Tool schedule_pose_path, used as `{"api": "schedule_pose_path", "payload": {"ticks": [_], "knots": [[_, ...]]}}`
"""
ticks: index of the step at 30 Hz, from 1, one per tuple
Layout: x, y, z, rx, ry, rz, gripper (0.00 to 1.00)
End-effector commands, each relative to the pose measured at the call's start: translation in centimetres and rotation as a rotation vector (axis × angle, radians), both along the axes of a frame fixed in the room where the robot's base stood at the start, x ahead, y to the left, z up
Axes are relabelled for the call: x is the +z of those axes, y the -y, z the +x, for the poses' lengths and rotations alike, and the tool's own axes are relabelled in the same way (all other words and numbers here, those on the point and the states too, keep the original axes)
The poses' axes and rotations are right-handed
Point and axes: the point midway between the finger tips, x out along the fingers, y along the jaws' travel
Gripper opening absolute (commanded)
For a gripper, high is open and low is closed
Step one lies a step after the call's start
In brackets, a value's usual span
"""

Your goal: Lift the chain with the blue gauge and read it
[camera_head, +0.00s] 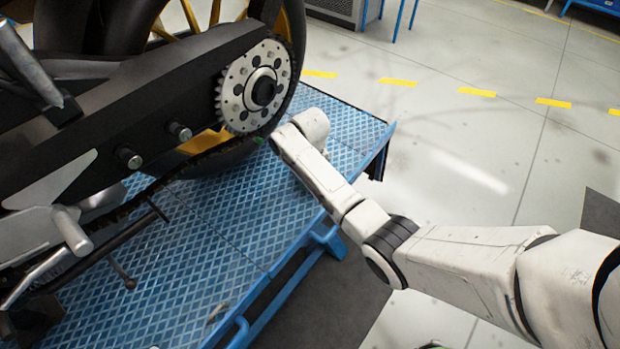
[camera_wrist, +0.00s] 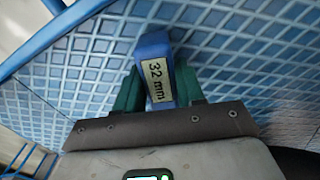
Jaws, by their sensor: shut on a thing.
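A blue gauge (camera_wrist: 153,47) with a pale label reading "32 mm" stands between the green fingers of my gripper (camera_wrist: 158,88) in the wrist view. The fingers are shut on it. In the head view my gripper (camera_head: 262,140) is mostly hidden by my arm; a bit of green shows just below the rear sprocket (camera_head: 240,88). The dark chain (camera_head: 150,189) runs from the sprocket down to the lower left, under the swingarm (camera_head: 130,95). I cannot tell whether the gauge touches the chain; the head view does not show the gauge clearly.
The motorcycle stands on a blue patterned lift platform (camera_head: 225,225), whose right edge (camera_head: 385,140) lies near my arm. A thin rod with a knob (camera_head: 128,280) sticks out below the chain. Open grey floor (camera_head: 470,150) with yellow dashes lies to the right.

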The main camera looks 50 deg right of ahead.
Motion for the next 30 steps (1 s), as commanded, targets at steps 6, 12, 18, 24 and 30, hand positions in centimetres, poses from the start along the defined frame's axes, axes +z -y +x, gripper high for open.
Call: {"api": "schedule_pose_path", "payload": {"ticks": [6,12,18,24,30], "knots": [[-0.32,0.0,0.02,0.0,0.0,0.0,0.0],[-0.6,0.0,0.01,0.0,0.0,0.0,0.0],[-0.6,0.0,0.01,0.0,0.0,0.0,0.53],[-0.61,0.0,0.0,0.0,0.0,0.0,0.68],[-0.58,-0.01,-0.01,0.0,-0.001,0.0,0.68]]}}
